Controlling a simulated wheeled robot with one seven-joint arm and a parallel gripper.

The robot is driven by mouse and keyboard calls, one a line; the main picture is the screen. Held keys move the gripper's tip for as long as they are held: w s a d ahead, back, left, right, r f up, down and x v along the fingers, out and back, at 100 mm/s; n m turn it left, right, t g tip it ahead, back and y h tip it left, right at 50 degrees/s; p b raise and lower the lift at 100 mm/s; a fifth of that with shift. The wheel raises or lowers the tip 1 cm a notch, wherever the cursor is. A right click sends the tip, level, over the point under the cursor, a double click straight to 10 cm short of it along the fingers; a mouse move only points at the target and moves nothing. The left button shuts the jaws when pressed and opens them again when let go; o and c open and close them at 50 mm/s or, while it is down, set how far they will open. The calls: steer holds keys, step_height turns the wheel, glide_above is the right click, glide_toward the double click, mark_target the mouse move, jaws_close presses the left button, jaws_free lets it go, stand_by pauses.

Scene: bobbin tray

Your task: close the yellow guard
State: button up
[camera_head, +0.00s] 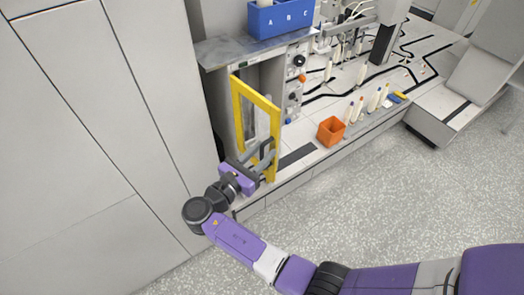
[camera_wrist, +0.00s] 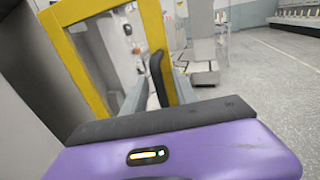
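The yellow guard (camera_head: 256,97) is a yellow frame with a see-through middle, standing swung out from the grey cabinet opening at the left end of the bench. In the wrist view the guard (camera_wrist: 86,72) fills the upper left, with a dark upright handle (camera_wrist: 157,77) on its right bar. My gripper (camera_head: 266,158) is at the lower part of the guard's outer side. In the wrist view the two grey fingers of my gripper (camera_wrist: 160,88) stand on either side of the handle, with small gaps showing. Contact cannot be made out.
A blue box (camera_head: 281,18) marked A B C sits on the cabinet's top. An orange bin (camera_head: 330,131) stands on the bench right of the guard. Several bobbins stand further right. Tall grey panels (camera_head: 95,110) rise at left; the speckled floor in front is clear.

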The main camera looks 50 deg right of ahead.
jaws_close()
stand_by(1.4)
